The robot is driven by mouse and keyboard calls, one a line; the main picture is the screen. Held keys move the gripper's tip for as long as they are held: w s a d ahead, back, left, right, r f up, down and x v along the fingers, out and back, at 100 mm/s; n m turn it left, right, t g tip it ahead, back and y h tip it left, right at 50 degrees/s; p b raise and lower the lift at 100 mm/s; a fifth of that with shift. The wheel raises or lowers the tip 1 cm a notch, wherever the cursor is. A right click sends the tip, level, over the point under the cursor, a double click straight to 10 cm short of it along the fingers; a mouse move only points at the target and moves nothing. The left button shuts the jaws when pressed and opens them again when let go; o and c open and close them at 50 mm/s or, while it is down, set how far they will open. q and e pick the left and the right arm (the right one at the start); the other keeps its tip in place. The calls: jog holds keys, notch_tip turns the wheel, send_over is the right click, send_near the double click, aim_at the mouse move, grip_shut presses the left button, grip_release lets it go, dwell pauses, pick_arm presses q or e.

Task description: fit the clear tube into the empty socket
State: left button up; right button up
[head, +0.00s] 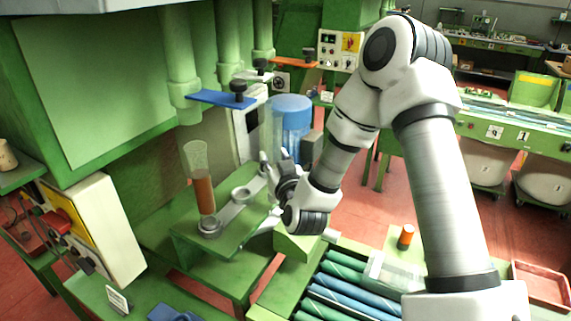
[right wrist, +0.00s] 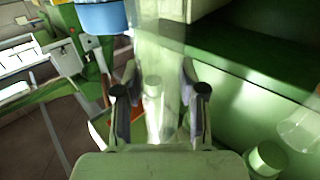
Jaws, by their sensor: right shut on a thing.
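The clear tube (head: 267,130) is upright and held by my right gripper (head: 270,182) in the head view. In the right wrist view the tube (right wrist: 158,45) passes between the two dark fingers of the right gripper (right wrist: 160,95). A grey holder strip on a green stand carries round sockets. An empty socket (head: 241,194) shows in its middle, just left of the gripper. The front-left socket (head: 209,228) holds another clear tube with brown liquid (head: 204,195). The held tube's lower end is hidden behind the gripper, so I cannot tell its height above the strip. My left gripper is not in view.
A blue arm with a black knob (head: 222,99) juts out above the stand. A blue cylinder (head: 291,125) stands just behind the held tube. A roller conveyor (head: 345,285) lies in front at right. A control box (head: 98,225) is at left.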

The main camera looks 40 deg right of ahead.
jog(key=shift+w+a+f, duration=0.1)
jog(key=shift+w+a, duration=0.05)
jog(key=shift+w, duration=0.45)
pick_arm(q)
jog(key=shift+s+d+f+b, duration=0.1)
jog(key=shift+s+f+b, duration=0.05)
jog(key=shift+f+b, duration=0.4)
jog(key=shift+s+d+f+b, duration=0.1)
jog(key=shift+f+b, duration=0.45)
pick_arm(e)
jog(key=w+a, duration=0.4)
jog(key=w, duration=0.4)
jog(key=shift+w+f, duration=0.35)
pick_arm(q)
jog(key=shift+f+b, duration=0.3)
